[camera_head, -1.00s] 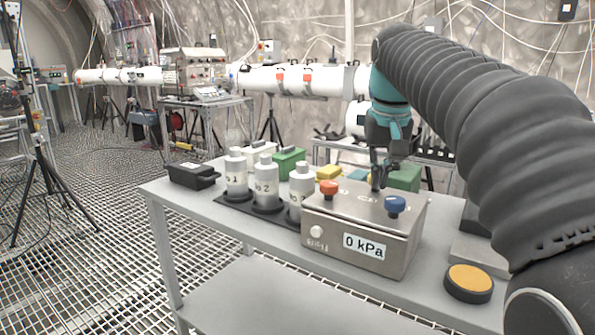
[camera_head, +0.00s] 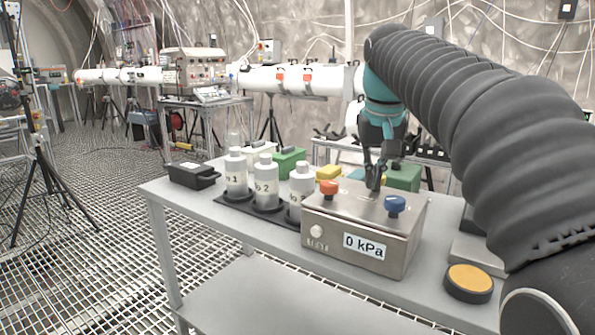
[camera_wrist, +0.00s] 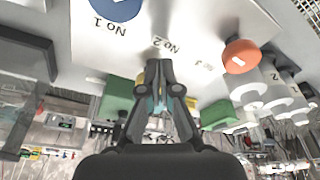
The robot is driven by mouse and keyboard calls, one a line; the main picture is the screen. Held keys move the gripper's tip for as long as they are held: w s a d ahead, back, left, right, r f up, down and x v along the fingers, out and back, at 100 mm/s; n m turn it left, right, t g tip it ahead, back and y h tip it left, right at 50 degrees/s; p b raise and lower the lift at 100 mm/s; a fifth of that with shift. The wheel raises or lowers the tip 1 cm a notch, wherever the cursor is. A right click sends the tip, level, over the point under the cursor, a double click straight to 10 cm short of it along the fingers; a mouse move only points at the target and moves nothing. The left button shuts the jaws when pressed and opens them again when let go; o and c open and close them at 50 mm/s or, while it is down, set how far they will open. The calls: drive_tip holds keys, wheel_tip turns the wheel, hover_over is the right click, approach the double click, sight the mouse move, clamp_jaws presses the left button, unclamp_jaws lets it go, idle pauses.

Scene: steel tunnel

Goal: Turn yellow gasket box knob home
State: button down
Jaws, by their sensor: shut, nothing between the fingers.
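A steel box (camera_head: 345,233) with a "0 kPa" label stands on the grey table. An orange knob (camera_head: 328,189) is at the left of its top and a blue knob (camera_head: 395,206) at the right. My gripper (camera_head: 374,187) points down over the top between them, shut and empty. In the wrist view its tips (camera_wrist: 160,66) are together beside the "No.2" mark; the blue knob (camera_wrist: 114,8) is by "No.1" and the orange knob (camera_wrist: 241,56) by "No.3". I see no yellow knob; the fingers cover part of the middle. Contact cannot be told.
White bottles (camera_head: 265,182) stand left of the box on a dark base. A black case (camera_head: 193,175) is at the far left. A small yellow block (camera_head: 328,172) and green boxes (camera_head: 289,162) lie behind. An orange-topped black disc (camera_head: 468,282) is at the right front.

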drive_tip(key=shift+s+a, duration=0.1)
drive_tip(key=shift+s, duration=0.15)
drive_tip(key=w+v, duration=0.1)
drive_tip(key=v, duration=0.4)
drive_tip(key=shift+r, duration=0.55)
